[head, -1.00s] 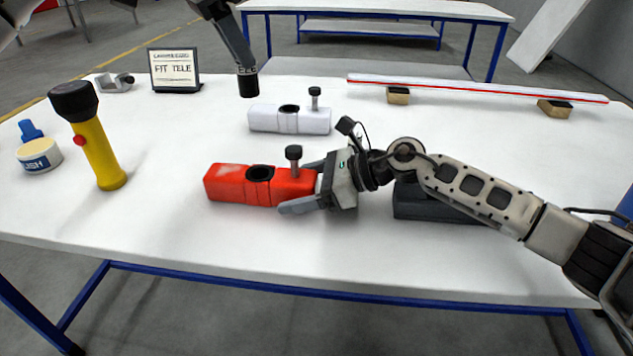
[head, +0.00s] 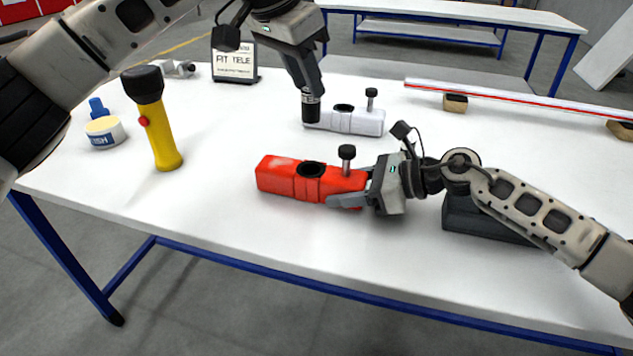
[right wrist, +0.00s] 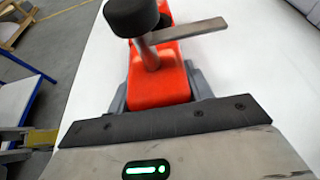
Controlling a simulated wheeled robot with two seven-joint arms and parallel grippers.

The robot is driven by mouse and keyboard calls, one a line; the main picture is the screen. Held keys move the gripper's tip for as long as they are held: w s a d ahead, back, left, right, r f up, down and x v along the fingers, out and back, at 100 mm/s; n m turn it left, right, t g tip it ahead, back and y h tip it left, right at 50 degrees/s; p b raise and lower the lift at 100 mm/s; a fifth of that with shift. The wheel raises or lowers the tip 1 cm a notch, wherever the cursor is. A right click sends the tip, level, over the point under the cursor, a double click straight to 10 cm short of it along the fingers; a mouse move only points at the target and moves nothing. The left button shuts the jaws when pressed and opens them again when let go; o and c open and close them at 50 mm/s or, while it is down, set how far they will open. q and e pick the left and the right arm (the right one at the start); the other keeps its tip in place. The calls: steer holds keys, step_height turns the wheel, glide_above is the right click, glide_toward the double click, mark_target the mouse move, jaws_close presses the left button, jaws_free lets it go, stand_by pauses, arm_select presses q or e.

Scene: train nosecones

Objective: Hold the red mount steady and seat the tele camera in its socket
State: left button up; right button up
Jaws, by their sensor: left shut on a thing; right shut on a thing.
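The red mount (head: 275,175) lies on the white table, with a round dark socket (head: 311,169) in its top and a black-knobbed screw (head: 347,155) at its right end. My right gripper (head: 352,192) is shut on the mount's right end. In the right wrist view the mount (right wrist: 160,88) sits between the fingers, below the knob (right wrist: 132,15). My left gripper (head: 311,88) is shut on the tele camera (head: 311,108), a small black cylinder held upright. The camera is above and behind the red mount, in front of the white mount's left end in the picture. Its height is hard to tell.
A white mount (head: 362,122) with its own socket and knob stands behind the red one. A yellow flashlight (head: 160,130), a tin (head: 104,131) and a sign reading FIT TELE (head: 234,62) are to the left. A red-striped rail (head: 520,98) rests on blocks at back right.

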arm_select(q)
step_height(320, 180, down, 2)
steer(key=n, duration=0.3)
steer(key=shift+s+f+t+y, duration=0.15)
steer(key=shift+f+t+y, duration=0.05)
steer(key=shift+t+y, duration=0.2)
step_height(320, 180, down, 10)
steer(key=shift+r, duration=0.1)
steer(key=o, duration=1)
steer(key=v, duration=1.2)
steer(key=shift+d, duration=0.1)
